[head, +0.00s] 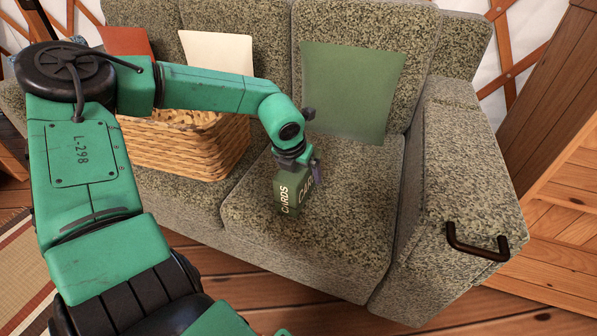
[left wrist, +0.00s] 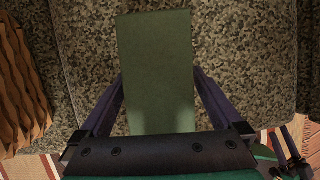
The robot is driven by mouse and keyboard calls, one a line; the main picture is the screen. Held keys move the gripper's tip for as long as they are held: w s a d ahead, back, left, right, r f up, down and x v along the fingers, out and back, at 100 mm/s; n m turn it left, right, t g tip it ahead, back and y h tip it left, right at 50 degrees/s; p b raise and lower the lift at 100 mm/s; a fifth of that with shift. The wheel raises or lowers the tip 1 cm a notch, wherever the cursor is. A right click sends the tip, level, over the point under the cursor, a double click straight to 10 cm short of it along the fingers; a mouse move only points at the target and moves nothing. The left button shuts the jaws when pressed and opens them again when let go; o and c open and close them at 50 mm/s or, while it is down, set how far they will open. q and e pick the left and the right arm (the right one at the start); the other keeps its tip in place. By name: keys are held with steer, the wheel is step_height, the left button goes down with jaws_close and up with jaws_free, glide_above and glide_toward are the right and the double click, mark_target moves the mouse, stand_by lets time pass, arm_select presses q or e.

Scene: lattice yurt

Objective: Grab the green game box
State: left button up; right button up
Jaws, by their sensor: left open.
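The green game box (head: 286,196), marked CARDS, stands upright on the right seat cushion of the sofa. My left gripper (head: 300,172) is directly above it, pointing down, with a purple finger showing at the box's right side. In the left wrist view the box's plain green top (left wrist: 155,60) lies between the two purple fingers of my left gripper (left wrist: 158,82). The fingers are open, with a small gap visible on each side of the box.
A wicker basket (head: 190,150) stands on the sofa (head: 350,225) left of the box; its edge also shows in the left wrist view (left wrist: 18,90). A green cushion (head: 352,90) leans on the backrest behind. The sofa's right armrest (head: 455,180) rises to the right.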

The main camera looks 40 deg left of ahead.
arm_select(q)
steer(key=shift+f, duration=0.1)
steer(key=shift+c, duration=0.3)
jaws_close()
